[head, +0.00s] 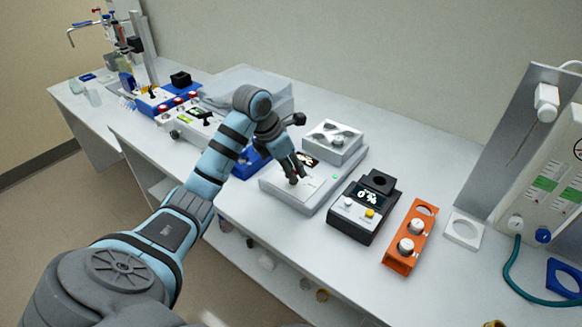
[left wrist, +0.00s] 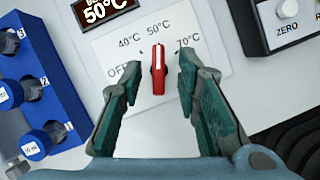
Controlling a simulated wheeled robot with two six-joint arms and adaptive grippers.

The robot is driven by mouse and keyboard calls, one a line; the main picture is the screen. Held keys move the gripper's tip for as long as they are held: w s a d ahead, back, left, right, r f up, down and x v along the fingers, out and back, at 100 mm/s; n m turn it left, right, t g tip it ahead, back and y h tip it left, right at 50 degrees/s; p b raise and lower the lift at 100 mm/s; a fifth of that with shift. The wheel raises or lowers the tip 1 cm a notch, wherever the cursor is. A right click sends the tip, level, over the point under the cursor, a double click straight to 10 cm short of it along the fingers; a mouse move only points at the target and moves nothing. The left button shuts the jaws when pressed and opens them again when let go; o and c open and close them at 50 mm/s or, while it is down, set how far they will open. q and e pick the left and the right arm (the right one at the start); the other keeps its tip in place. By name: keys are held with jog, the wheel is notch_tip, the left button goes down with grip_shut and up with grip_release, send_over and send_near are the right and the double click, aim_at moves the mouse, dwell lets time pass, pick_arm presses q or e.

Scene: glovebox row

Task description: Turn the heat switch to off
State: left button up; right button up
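The heat switch (left wrist: 158,82) is a red knob with a white stripe on a white label panel in the left wrist view. Its stripe points up at the 50°C mark; OFF is printed to its left and 70°C to its right. A dark display (left wrist: 103,10) above it reads 50°C. My left gripper (left wrist: 158,68) is open, with one finger on each side of the knob and a gap on both sides. In the head view the left gripper (head: 294,177) hangs over the front of the pale heater (head: 322,196) and hides the knob. My right gripper is out of view.
A metal block (head: 347,153) sits on the heater's back part.

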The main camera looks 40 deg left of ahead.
pick_arm(q)
jog(key=shift+w+f, duration=0.1)
grip_shut()
jog(key=shift+n+y+p, duration=0.3)
jog(key=shift+n+p, duration=0.45)
jog(key=shift+n, duration=0.15)
jog(key=n+p, duration=0.1)
jog(key=n, duration=0.1)
jog(key=n+y+p, duration=0.1)
jog(key=n, duration=0.1)
jog(key=shift+d+r+y, duration=0.15)
jog(key=shift+r+y, duration=0.05)
jog(key=shift+y, duration=0.1)
jog(key=shift+n+y+p, duration=0.3)
jog(key=shift+n+p, duration=0.2)
jog(key=shift+n, duration=0.1)
jog(key=shift+f+n+y, duration=0.1)
jog(key=shift+n+y, duration=0.2)
jog(key=shift+n, duration=0.5)
